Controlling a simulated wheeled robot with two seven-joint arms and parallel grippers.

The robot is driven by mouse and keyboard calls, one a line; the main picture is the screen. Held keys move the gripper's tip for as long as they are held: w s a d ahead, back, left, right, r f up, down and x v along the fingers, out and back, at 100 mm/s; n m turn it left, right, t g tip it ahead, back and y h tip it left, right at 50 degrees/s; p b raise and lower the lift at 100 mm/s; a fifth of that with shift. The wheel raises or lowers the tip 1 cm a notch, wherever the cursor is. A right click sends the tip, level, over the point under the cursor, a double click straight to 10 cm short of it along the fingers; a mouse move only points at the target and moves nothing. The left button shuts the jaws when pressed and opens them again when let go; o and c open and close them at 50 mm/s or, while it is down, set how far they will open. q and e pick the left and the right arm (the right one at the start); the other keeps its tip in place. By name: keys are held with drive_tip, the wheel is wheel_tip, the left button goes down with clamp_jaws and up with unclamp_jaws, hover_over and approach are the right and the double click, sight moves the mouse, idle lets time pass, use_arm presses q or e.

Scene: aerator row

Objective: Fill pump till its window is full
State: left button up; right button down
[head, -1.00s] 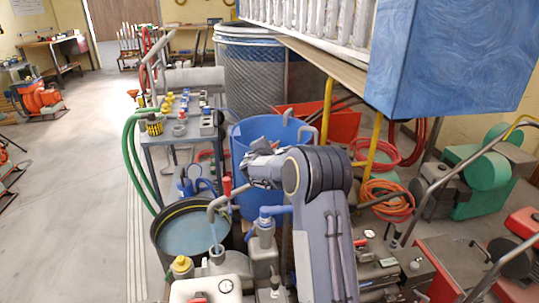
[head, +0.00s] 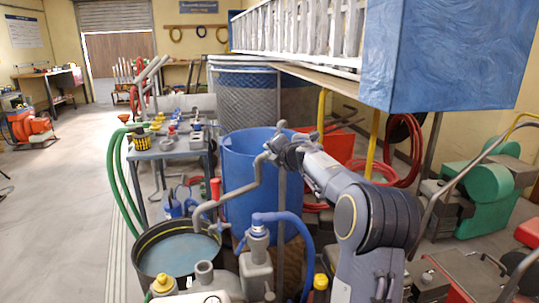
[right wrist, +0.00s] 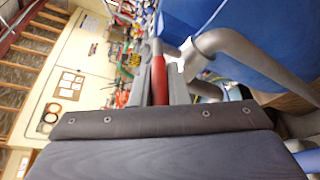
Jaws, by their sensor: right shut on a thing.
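The grey pump (head: 257,270) stands at the lower middle of the head view, with a blue hose (head: 285,218) from its top. I cannot make out its window or level. A grey upright neck (head: 204,273) stands to its left. My right gripper (head: 278,150) is at the pipe's upper end. In the right wrist view its fingers are shut on a red handle (right wrist: 159,80); the pipe (right wrist: 225,42) curves beside it. My left gripper is out of view.
A large blue barrel (head: 250,175) stands just behind the pipe. A bench (head: 165,152) with small fittings and green hoses (head: 118,180) are to the left. A blue tank (head: 450,55) overhangs at upper right. Open floor (head: 60,220) lies at far left.

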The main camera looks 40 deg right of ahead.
drive_tip(key=shift+s+d+n+y, duration=0.1)
drive_tip(key=shift+d+n+y, duration=0.05)
drive_tip(key=shift+n+y, duration=0.25)
drive_tip(key=c, duration=1.7)
unclamp_jaws()
drive_tip(key=v, duration=0.7)
drive_tip(key=shift+s, duration=0.4)
drive_tip(key=shift+r, duration=0.1)
